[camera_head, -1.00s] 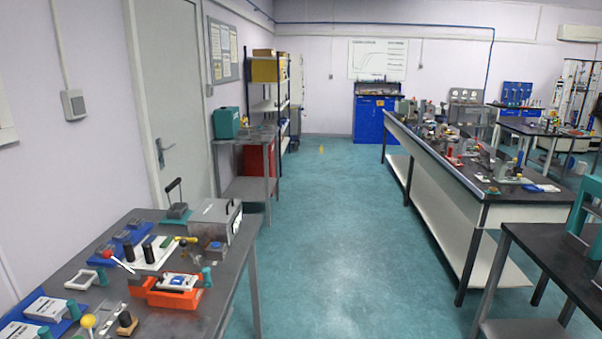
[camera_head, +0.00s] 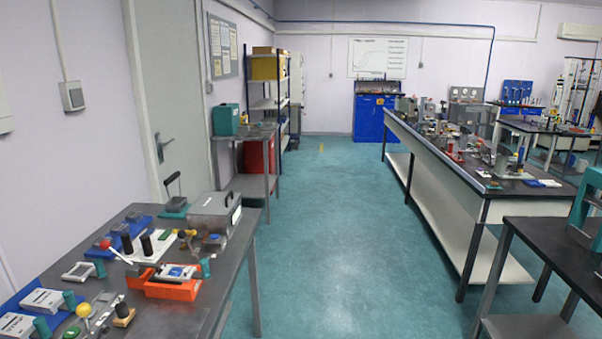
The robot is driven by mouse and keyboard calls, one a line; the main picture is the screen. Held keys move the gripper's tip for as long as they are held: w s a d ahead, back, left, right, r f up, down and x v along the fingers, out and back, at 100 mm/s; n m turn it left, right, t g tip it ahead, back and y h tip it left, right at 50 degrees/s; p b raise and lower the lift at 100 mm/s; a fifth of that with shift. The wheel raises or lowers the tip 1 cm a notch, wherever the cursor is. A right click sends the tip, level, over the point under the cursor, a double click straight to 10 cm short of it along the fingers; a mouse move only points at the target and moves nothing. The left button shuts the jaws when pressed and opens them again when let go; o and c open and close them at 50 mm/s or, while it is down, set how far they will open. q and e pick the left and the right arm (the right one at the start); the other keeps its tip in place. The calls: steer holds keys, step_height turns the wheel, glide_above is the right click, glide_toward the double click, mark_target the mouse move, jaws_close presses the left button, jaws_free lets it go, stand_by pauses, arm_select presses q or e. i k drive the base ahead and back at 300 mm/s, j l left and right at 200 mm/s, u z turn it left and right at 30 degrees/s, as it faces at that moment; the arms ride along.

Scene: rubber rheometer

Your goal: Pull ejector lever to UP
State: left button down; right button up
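I cannot tell for certain which lever is the ejector lever. On the left table (camera_head: 195,312), a thin pale lever with a red knob (camera_head: 105,243) slants down to the right beside a white base with black posts. A black-handled lever (camera_head: 173,188) stands tilted on a teal base at the table's back. A yellow ball knob (camera_head: 83,310) stands on a clear base near the front. No label or position mark is readable. Neither of my grippers is in view.
An orange tray (camera_head: 175,291) and a grey metal box (camera_head: 213,214) stand on the left table. Open green floor (camera_head: 320,240) runs between it and the long bench (camera_head: 508,211). A black table (camera_head: 545,250) with a teal frame is at the right edge.

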mark_target(182, 235)
steer(key=i+l+u, duration=0.3)
steer(key=i+l, duration=0.3)
steer(key=i, duration=0.15)
steer(key=i+l+u, duration=0.3)
steer(key=i+l, duration=0.4)
steer(key=l, duration=0.1)
